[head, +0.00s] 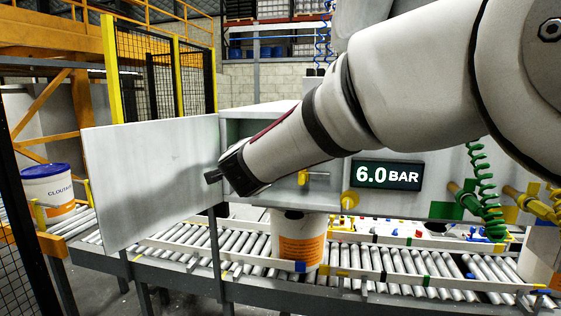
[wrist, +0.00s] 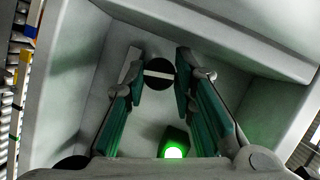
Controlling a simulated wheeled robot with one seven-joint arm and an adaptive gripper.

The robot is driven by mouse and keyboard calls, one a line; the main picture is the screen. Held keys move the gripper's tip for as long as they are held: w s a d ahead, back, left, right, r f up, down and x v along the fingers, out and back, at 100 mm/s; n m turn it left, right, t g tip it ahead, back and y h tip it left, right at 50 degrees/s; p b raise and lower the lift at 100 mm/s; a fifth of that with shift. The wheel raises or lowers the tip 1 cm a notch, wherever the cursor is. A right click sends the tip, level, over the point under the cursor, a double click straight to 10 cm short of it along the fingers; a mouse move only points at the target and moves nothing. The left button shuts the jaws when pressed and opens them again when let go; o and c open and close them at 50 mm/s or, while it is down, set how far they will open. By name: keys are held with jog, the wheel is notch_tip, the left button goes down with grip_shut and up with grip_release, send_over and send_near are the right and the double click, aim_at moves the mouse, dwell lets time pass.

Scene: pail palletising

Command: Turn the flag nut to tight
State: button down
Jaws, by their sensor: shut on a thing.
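The flag nut (wrist: 160,85) shows in the wrist view as a dark round piece with a white bar across its face. It sits near the back wall of a pale grey box (wrist: 75,85). My gripper (wrist: 160,72) has its two teal-padded fingers closed in on either side of the nut and is shut on it. The bar lies nearly level in the wrist view. A lamp (wrist: 173,152) glows green below the nut. In the head view my arm reaches into the open cabinet (head: 258,112), and the fingers and the nut are hidden.
The cabinet's open door (head: 150,185) stands to the left of my arm. A display (head: 387,175) reads 6.0 BAR. Below runs a roller conveyor (head: 190,238) with a white pail (head: 298,238). Another pail with a blue lid (head: 48,190) stands at far left.

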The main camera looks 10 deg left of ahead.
jog(key=shift+f, duration=0.15)
jog(key=c, duration=1.6)
grip_release()
jog(key=shift+c, duration=0.2)
jog(key=v, duration=1.2)
